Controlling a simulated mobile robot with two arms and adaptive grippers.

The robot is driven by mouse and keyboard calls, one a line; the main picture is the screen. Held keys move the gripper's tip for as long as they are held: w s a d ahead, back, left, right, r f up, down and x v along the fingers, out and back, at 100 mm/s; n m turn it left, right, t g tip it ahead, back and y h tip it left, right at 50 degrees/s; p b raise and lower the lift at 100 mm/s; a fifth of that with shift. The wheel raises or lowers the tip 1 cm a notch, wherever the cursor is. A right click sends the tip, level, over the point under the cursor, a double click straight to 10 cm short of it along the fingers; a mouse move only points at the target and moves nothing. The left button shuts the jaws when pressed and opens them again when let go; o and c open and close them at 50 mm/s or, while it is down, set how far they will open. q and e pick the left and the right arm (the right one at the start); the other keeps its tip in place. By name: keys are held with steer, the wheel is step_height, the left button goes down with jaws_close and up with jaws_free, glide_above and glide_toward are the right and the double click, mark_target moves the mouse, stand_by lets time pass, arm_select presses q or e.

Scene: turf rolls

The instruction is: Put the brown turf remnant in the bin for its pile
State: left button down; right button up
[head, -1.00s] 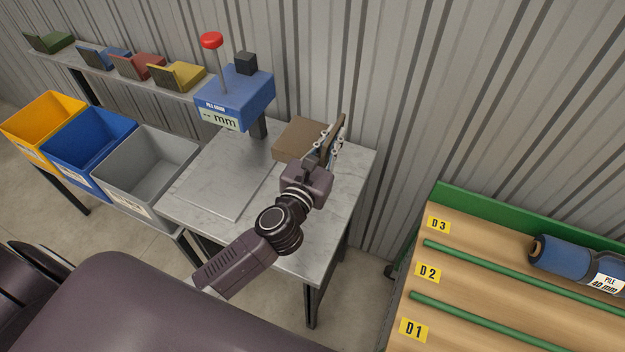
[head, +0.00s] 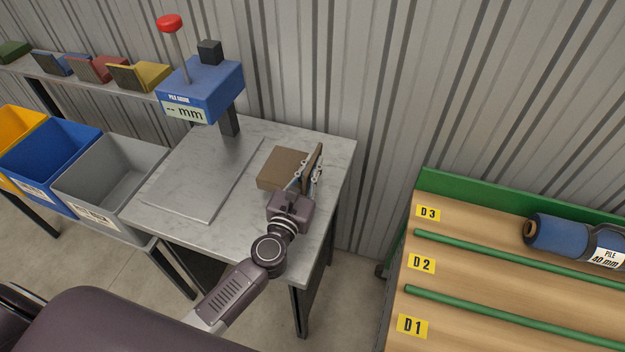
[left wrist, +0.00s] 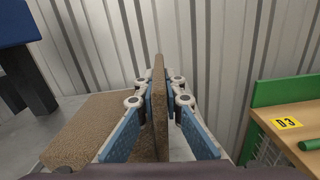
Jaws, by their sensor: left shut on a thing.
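The brown turf remnant (head: 284,168) looks like a flat brown block with a thin upright flap on its right side. My left gripper (head: 307,178) is shut on the upright flap. In the left wrist view the flap (left wrist: 158,95) stands between the two blue finger pads, and the flat part (left wrist: 85,130) lies to its left. The remnant is over the right part of the grey table; I cannot tell if it touches the top. A grey bin (head: 77,196), a blue bin (head: 22,178) and a yellow bin (head: 8,120) stand left of the table. My right gripper is not in view.
A blue pile gauge (head: 200,88) with a red knob stands at the table's back, its display reading "-- mm". A metal plate (head: 190,190) covers the table's left part. Several coloured samples sit on a shelf (head: 75,77). A wooden rack (head: 470,250) holds a blue roll (head: 560,236).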

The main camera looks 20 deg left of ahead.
arm_select(q)
step_height(320, 180, down, 4)
steer(key=shift+r+b, duration=0.1)
steer(key=shift+b, duration=0.75)
steer(key=shift+r, duration=0.1)
steer(key=c, duration=2.5)
jaws_free()
steer(key=shift+f, duration=0.25)
steer(key=o, duration=0.5)
steer(key=shift+c, duration=0.2)
steer(key=shift+r, duration=0.1)
